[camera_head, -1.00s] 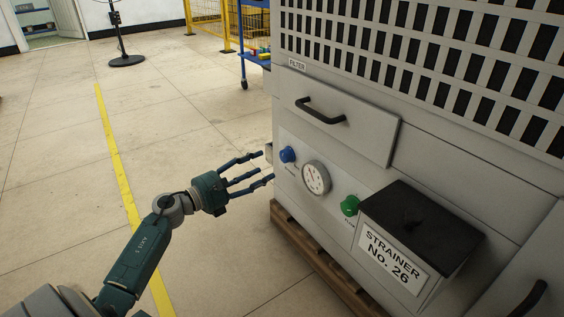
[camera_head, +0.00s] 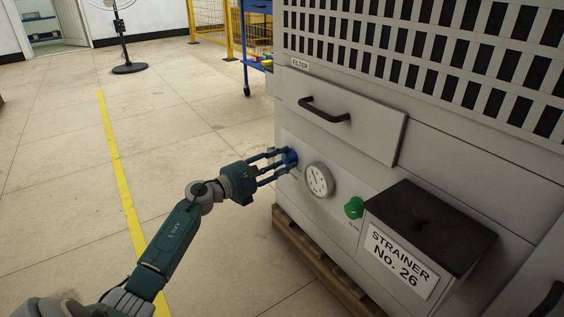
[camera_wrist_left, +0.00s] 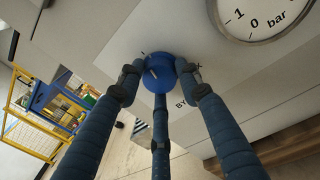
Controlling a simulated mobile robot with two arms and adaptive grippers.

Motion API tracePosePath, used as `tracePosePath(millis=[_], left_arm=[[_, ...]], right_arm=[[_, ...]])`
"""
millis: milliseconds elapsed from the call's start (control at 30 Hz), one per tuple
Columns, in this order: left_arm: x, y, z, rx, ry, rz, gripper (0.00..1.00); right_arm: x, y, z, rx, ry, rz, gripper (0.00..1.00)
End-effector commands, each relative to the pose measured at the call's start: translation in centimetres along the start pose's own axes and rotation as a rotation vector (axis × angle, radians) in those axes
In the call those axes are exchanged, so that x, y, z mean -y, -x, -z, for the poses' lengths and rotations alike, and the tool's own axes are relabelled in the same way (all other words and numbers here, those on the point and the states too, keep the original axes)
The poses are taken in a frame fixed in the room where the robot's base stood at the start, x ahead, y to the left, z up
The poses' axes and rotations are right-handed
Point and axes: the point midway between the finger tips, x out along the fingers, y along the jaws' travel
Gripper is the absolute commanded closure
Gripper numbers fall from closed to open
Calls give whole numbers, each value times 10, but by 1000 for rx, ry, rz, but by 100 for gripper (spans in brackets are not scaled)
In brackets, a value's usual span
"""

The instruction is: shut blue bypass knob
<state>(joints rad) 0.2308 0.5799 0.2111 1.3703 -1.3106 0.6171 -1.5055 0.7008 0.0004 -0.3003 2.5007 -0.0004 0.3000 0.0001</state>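The blue bypass knob (camera_head: 290,157) sits on the front panel of the grey machine, left of the round gauge. My left gripper (camera_head: 283,163) reaches it from the left, its blue fingers around the knob. In the left wrist view the knob (camera_wrist_left: 159,73) lies between the fingertips of my left gripper (camera_wrist_left: 158,75). The fingers are spread, with two above and to the sides and one below. Whether they touch the knob is hard to tell. The label under the knob is partly hidden by a finger. My right gripper is in neither view.
The gauge (camera_head: 319,180) and a green knob (camera_head: 354,207) are right of the blue knob. A strainer box (camera_head: 401,262) juts out further right. A drawer with a black handle (camera_head: 324,110) is above. The machine stands on a wooden pallet (camera_head: 318,262).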

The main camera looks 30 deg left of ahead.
Motion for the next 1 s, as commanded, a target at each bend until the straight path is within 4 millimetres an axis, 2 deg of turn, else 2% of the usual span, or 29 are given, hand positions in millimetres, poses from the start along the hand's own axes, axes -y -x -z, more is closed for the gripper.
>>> tracePosePath(millis=[33, 67, 100, 533, 633, 1000], left_arm=[[0, 0, 0, 0, 0, 0, 84], [0, 0, 0, 0, 0, 0, 90], [0, 0, 0, 0, 0, 0, 91], [-1, 0, -3, -9, 89, 2, 92], [-1, 0, -4, -15, 153, 3, 92], [-2, 0, -6, -43, 488, 10, 92]], right_arm=[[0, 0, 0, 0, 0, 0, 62], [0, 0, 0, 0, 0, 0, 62], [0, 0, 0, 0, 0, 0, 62], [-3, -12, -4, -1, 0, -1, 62], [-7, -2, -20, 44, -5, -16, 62], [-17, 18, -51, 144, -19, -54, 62]])
